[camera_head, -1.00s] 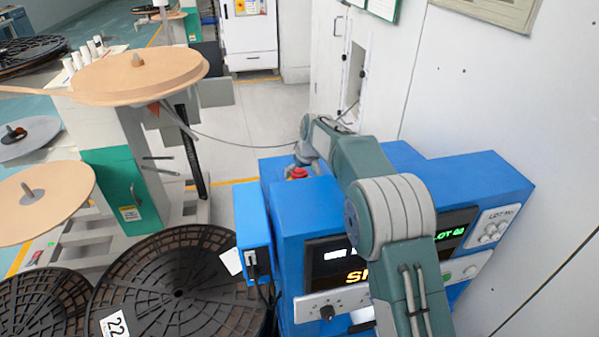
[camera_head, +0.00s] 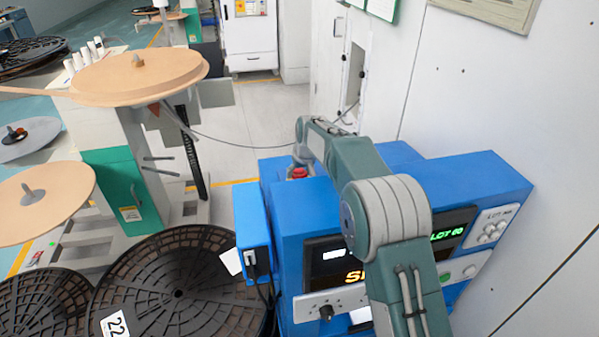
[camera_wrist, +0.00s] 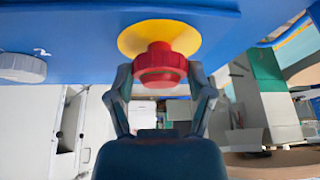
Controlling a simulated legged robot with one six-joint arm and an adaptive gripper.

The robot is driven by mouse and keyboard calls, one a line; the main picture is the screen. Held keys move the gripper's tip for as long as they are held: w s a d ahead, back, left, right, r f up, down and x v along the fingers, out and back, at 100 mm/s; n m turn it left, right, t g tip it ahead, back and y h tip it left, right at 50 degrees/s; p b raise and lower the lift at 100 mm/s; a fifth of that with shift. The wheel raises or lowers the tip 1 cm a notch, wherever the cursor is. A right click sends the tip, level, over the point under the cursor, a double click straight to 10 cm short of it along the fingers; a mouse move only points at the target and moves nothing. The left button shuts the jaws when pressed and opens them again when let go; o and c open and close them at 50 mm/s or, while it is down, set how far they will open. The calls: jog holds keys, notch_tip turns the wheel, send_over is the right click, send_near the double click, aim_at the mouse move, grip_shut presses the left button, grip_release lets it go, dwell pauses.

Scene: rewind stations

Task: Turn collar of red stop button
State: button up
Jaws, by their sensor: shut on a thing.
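The red stop button (camera_wrist: 160,62) sits on a round yellow plate (camera_wrist: 134,38) on the blue machine. Its ribbed red collar faces my gripper in the wrist view. My gripper (camera_wrist: 160,78) has one finger on each side of the collar and is shut on it. In the head view the red button (camera_head: 299,173) shows as a small red spot on top of the blue cabinet (camera_head: 330,200). My arm reaches over the cabinet, and my fingers are too small there to make out.
A grey knob (camera_wrist: 22,67) marked 2 is beside the button. A blue box (camera_head: 252,230) is fixed to the cabinet's left side. Black reels (camera_head: 180,290) and a tan roll (camera_head: 138,75) stand to the left. A white wall (camera_head: 480,90) is close on the right.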

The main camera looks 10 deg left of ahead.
jog(key=shift+f, duration=0.25)
jog(key=o, duration=1.1)
jog(key=shift+a, duration=0.1)
jog(key=shift+r, duration=0.15)
jog(key=shift+r, duration=0.2)
jog(key=v, duration=1.1)
jog(key=shift+s+r, duration=0.1)
